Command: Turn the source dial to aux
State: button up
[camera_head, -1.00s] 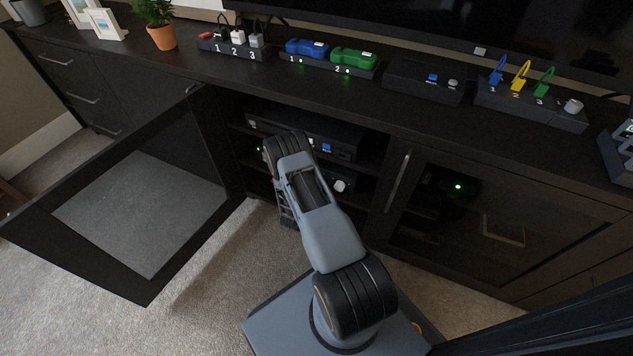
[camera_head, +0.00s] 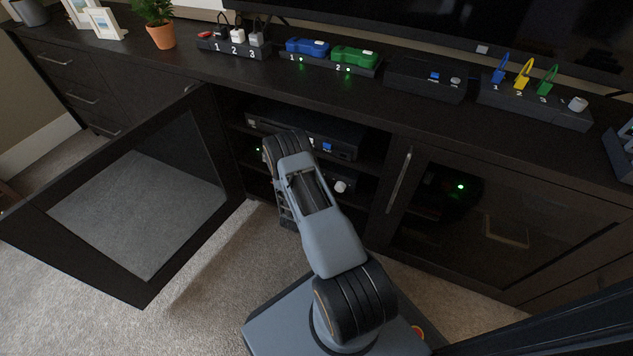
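A pale round knob (camera_head: 340,186) sits on the front of a dark device on the lower shelf of the open cabinet. I cannot read any source markings, so I cannot tell which dial is the source dial or where it points. Another pale knob (camera_head: 578,104) is on the strip at the right of the cabinet top. My arm reaches down to the open cabinet, left of the lower shelf knob. My gripper (camera_head: 287,219) shows only in part, low below the arm's end link; its fingertips are hidden or too dark to tell.
The glass cabinet door (camera_head: 135,205) stands open on the left. A black device (camera_head: 300,130) with a blue button fills the upper shelf. A closed glass door (camera_head: 500,222) is on the right. Plugs, blue and green packs and coloured tags line the top. Carpet (camera_head: 205,290) lies in front.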

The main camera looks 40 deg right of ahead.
jog(key=shift+w+a, duration=0.1)
jog(key=shift+w, duration=0.05)
jog(key=o, duration=0.7)
jog(key=shift+o, duration=1.1)
jog(key=shift+s, duration=0.2)
